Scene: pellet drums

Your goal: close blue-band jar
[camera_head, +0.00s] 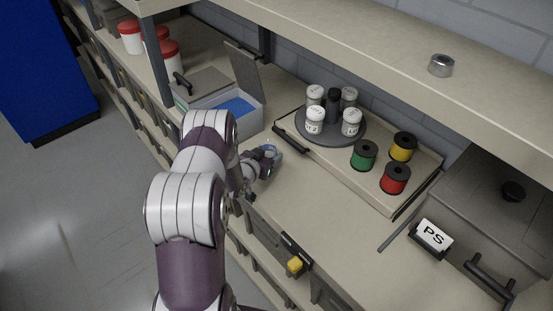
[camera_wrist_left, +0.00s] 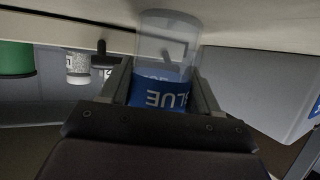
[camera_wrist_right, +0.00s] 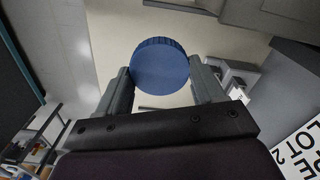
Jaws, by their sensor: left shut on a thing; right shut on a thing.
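The blue-band jar (camera_wrist_left: 166,55) is clear, with a blue band lettered BLUE. In the left wrist view it stands between the fingers of my left gripper (camera_wrist_left: 163,90), which is shut on it. That view is upside down, and the jar's mouth is hidden. In the head view my left gripper (camera_head: 262,168) is at the counter's front part, with the jar (camera_head: 271,151) partly hidden behind it. In the right wrist view my right gripper (camera_wrist_right: 160,82) is shut on a round blue lid (camera_wrist_right: 160,65) with a ridged edge. The right gripper does not show in the head view.
An open grey box (camera_head: 257,118) with blue contents stands left of the jar. A tray (camera_head: 330,165) behind holds a round turntable with shakers and several coloured spools. A grey bin labelled PS (camera_head: 470,230) stands at the right.

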